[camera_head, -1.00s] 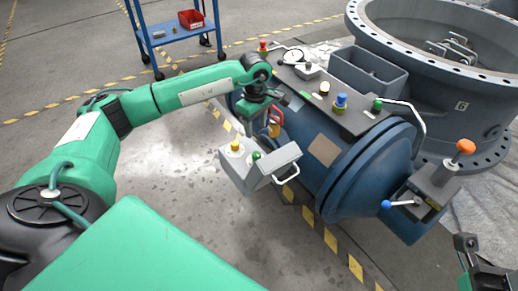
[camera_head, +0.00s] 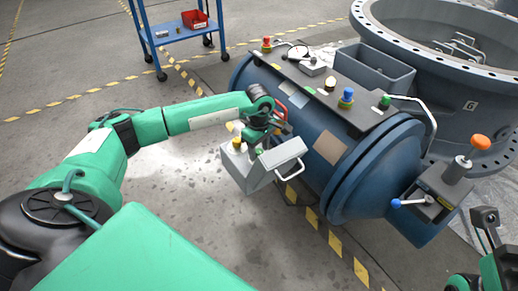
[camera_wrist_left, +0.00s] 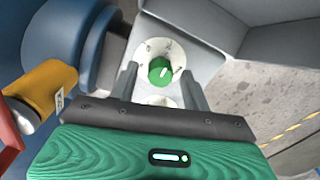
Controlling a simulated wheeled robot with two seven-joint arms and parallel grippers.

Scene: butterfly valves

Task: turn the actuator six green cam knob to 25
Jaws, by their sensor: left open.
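The green cam knob (camera_wrist_left: 160,70), with a white pointer mark, sits on a round white dial in the left wrist view. The dial's figures are too small to read. The knob is on a grey box (camera_head: 262,172) beside the blue actuator, behind a yellow knob (camera_head: 237,144). My left gripper (camera_wrist_left: 161,76) is open, its two fingers on either side of the knob in the picture. I cannot tell whether they touch it. In the head view my left gripper (camera_head: 262,140) is low over the box and partly hides its top. My right gripper (camera_head: 486,218) shows only partly at the lower right.
An orange cylinder (camera_wrist_left: 48,85) is left of my fingers in the wrist view. The box has a grey handle (camera_head: 290,170).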

